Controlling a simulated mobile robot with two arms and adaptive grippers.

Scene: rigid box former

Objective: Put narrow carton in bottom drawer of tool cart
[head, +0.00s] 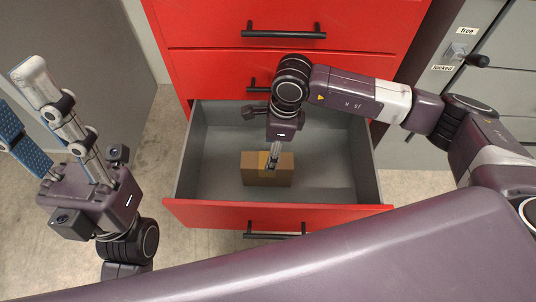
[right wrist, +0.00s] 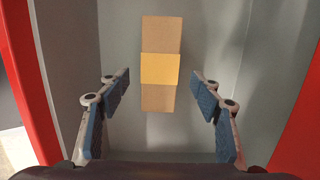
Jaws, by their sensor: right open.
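The narrow carton (head: 253,177) is a brown box with a yellow band. It lies on the grey floor of the open red drawer (head: 185,213) of the tool cart (head: 285,12). In the right wrist view the carton (right wrist: 160,100) shows between and beyond the finger pads, apart from both. My right gripper (head: 273,158) points down into the drawer over the carton. It is open, and its fingers also show in the right wrist view (right wrist: 160,88). My left gripper (head: 24,108) is raised at the far left, away from the cart, open and empty.
Closed red drawers with black handles (head: 284,34) rise above the open one. A grey cabinet (head: 503,70) with a latch and "free" and "locked" labels stands at right. A grey panel (head: 95,50) stands at left. The drawer floor around the carton is clear.

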